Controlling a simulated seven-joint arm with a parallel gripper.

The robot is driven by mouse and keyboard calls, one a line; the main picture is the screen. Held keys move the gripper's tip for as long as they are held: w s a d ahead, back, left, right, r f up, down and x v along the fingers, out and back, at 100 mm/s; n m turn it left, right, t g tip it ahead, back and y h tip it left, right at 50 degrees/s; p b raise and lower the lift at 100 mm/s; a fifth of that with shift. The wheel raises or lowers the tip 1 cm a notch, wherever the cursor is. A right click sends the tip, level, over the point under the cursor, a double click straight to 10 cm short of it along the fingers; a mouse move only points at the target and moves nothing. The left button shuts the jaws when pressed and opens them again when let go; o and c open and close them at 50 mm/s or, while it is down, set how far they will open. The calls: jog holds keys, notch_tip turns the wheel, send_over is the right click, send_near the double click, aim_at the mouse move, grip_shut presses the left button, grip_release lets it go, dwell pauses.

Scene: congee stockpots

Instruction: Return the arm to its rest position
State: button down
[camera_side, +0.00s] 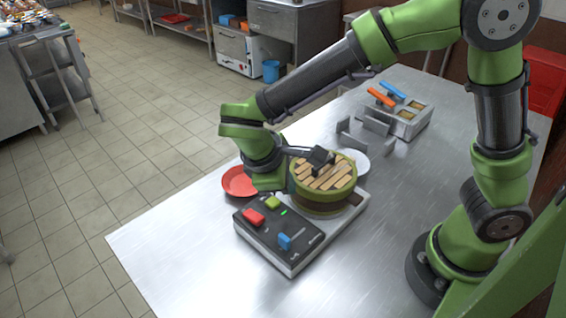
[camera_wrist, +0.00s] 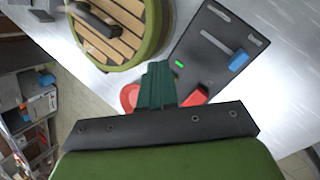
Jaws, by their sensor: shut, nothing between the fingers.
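My gripper (camera_wrist: 158,80) shows in the wrist view with its dark green fingers together and nothing between them. In the side view my wrist hangs over the front left of the table, beside the steamer and above the back edge of the control panel; the fingertips are hard to make out there. The round green pot or steamer (camera_side: 322,190) has a slatted wooden lid (camera_side: 326,175) with a black handle, and stands behind the panel. The black control panel (camera_side: 270,231) carries a red slider (camera_side: 253,217), a yellow-green slider (camera_side: 272,202), a blue slider (camera_side: 285,241) and a lit green light (camera_side: 284,212).
A red plate (camera_side: 236,182) lies left of the steamer and a white plate (camera_side: 356,160) behind it. A metal container (camera_side: 405,122) with orange and blue handles stands farther back, near upright metal plates (camera_side: 376,124). The table's front right (camera_side: 360,270) is clear.

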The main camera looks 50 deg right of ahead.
jog(key=s+d+r+m+t+y, duration=0.7)
jog(key=s+d+r+m, duration=0.1)
jog(key=d+r+m, duration=0.2)
notch_tip(320, 180, up, 2)
jog(key=shift+d+r+m, duration=0.15)
jog(key=shift+d+m, duration=0.25)
jog(key=shift+m, duration=0.5)
